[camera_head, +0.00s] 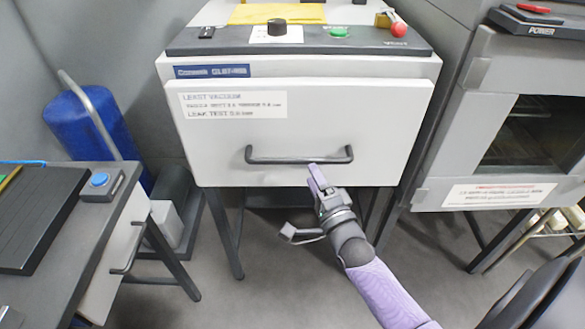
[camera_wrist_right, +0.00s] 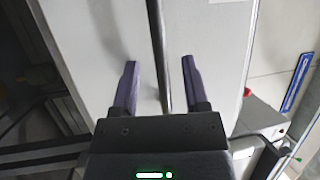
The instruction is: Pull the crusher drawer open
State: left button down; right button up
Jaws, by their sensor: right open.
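The pale grey drawer front (camera_head: 300,115) of the machine stands at the centre of the head view, with a printed label at its upper left. Its dark bar handle (camera_head: 300,158) runs across the lower part. I cannot tell whether the front sits flush with the body. My right gripper (camera_head: 315,178) is just below the right part of the handle. In the right wrist view, the open fingers (camera_wrist_right: 160,65) stand apart on either side of the handle bar (camera_wrist_right: 156,30), with gaps on both sides. My left gripper is in neither view.
A control panel (camera_head: 225,42) with a black knob and a red ball tops the machine. A bench (camera_head: 112,225) with a blue button stands at left, near a blue cylinder (camera_head: 75,125). A grey windowed cabinet (camera_head: 450,140) stands close at right. Grey floor (camera_head: 255,285) shows below.

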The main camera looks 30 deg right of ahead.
aim_at(304, 158)
jog(key=b+x, duration=0.1)
jog(key=x, duration=0.4)
jog(key=shift+w, duration=0.25)
grip_shut()
jog(key=shift+f, duration=0.1)
dwell(1.0)
